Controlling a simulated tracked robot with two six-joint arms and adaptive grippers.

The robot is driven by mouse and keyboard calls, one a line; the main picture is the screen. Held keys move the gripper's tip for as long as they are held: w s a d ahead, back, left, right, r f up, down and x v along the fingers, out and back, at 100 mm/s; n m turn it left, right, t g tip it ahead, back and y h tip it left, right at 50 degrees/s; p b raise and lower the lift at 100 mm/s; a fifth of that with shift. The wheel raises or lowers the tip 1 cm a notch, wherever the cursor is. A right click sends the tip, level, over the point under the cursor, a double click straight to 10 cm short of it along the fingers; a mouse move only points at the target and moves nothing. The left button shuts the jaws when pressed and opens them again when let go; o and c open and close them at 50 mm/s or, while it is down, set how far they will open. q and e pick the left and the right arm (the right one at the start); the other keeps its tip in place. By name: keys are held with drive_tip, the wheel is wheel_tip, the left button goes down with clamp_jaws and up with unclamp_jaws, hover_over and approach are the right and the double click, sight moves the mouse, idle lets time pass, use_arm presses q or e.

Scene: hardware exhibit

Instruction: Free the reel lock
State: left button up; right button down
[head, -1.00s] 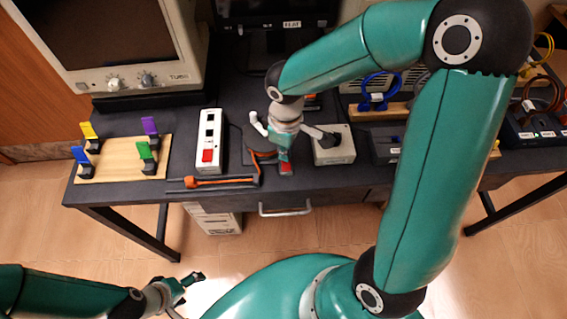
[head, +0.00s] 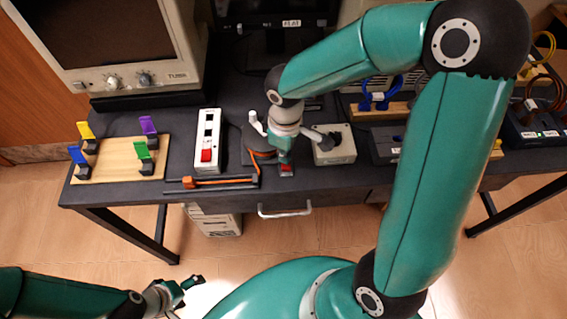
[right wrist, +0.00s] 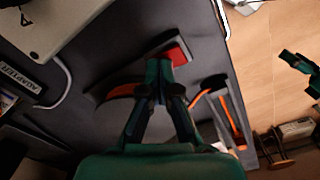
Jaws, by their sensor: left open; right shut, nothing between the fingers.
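The reel (head: 250,152) is a dark round drum on the bench with a white knob and an orange cable, partly hidden by my right arm. A small lever with a red end (head: 286,168) sticks out at its front; the red end also shows in the right wrist view (right wrist: 178,52). My right gripper (head: 284,157) is shut and empty, close to the red end. In the right wrist view its fingertips (right wrist: 157,66) meet just beside the red end; I cannot tell whether they touch it. My left gripper (head: 192,282) is open and empty, low in front of the bench.
A white panel with a red switch (head: 207,155) stands left of the reel. A grey box with a black knob (head: 336,150) is close on the right. An orange-and-black bar (head: 215,183) lies along the front edge. A wooden board (head: 118,172) with coloured flags is further left.

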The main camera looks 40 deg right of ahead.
drive_tip(key=shift+r+p, duration=2.7)
drive_tip(key=shift+r, duration=0.8)
drive_tip(key=shift+s, duration=0.1)
